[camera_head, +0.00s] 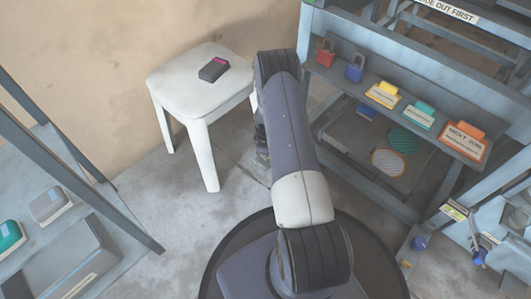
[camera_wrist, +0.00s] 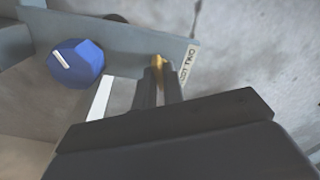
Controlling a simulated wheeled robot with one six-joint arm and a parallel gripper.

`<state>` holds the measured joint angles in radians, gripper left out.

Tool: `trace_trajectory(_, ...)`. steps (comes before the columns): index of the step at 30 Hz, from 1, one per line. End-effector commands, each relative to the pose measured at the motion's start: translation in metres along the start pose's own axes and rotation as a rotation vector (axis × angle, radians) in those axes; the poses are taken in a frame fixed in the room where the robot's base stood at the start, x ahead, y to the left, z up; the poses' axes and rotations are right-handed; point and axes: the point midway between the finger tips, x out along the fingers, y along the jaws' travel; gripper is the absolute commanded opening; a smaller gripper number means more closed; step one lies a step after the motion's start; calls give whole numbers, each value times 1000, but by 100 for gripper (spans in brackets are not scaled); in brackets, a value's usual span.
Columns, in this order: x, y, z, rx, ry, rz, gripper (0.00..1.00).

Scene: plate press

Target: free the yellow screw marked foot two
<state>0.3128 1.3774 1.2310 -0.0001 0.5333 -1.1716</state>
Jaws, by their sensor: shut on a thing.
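The yellow screw (camera_wrist: 159,60) shows as a small sliver in the wrist view, between the tips of my gripper (camera_wrist: 160,72). My two dark fingers are shut on it. The screw is at a grey-blue metal beam (camera_wrist: 130,38). A pale label (camera_wrist: 187,64) on the end of the beam is partly readable as "OT TWO". Most of the screw is hidden by the fingers, so I cannot tell how far it is turned. In the head view my arm hides the screw, and the fingers cannot be made out clearly.
A blue knob (camera_wrist: 76,63) with a white mark sits left of the fingers. A white stool (camera_head: 190,92) holding a dark box (camera_head: 213,69) stands by the wall. A grey-blue rack on the right carries padlocks (camera_head: 354,68) and labelled blocks (camera_head: 383,93). Another shelf (camera_head: 85,170) stands left.

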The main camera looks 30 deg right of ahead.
Motion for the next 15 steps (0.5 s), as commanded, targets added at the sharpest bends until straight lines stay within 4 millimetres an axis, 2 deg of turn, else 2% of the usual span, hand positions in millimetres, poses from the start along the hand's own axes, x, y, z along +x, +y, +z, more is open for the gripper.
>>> trace_trajectory(15, 0, 0, 0, -492, 0, -1, 0)
